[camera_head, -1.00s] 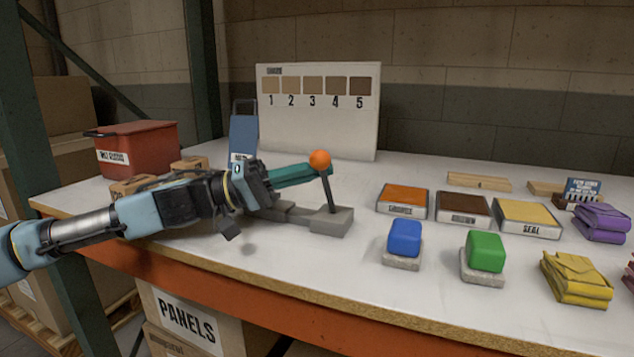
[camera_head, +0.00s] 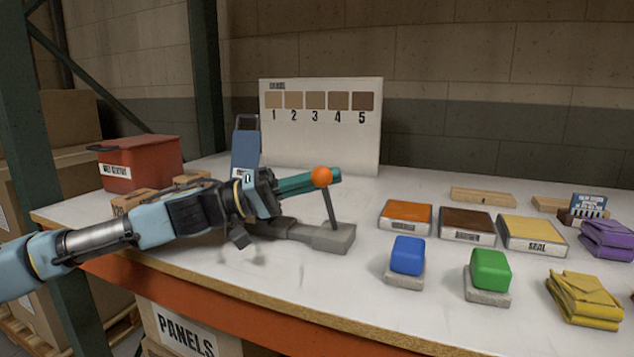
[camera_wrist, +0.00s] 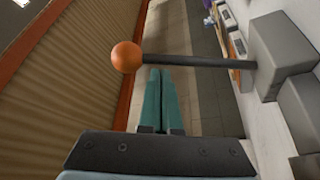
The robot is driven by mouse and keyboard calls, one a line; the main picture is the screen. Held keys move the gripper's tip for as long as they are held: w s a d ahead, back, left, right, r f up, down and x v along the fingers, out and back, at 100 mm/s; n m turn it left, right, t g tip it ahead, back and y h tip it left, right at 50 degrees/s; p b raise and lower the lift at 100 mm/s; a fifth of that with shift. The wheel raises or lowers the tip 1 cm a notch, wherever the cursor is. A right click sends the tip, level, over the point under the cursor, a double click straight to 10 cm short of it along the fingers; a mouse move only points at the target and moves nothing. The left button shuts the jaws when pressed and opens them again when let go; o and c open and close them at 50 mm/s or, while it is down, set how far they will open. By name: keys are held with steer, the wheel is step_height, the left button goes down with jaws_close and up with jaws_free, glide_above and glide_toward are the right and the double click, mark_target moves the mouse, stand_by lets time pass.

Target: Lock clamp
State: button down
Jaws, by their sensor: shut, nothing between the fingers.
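The clamp has a grey base (camera_head: 326,238) on the tabletop and a dark lever (camera_head: 329,207) with an orange ball (camera_head: 321,176) on top. The lever stands nearly upright, leaning slightly. My gripper (camera_head: 336,175) is shut and empty, with its teal fingers reaching right, level with the ball and partly behind it. In the wrist view the orange ball (camera_wrist: 127,57) and lever (camera_wrist: 200,61) lie across the view just beyond the shut fingertips (camera_wrist: 161,72). Whether they touch is unclear. Part of the clamp's low grey body is hidden behind my gripper.
Blue (camera_head: 408,255) and green (camera_head: 491,270) blocks on grey bases stand right of the clamp. Behind them are colour trays, including a yellow one (camera_head: 531,231). A numbered board (camera_head: 320,145) stands behind. A red bin (camera_head: 140,163) is at left. The front tabletop is mostly clear.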

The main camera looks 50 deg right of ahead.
steer(key=w+b+v, duration=0.1)
steer(key=v, duration=0.8)
steer(key=shift+d+r+b, duration=0.35)
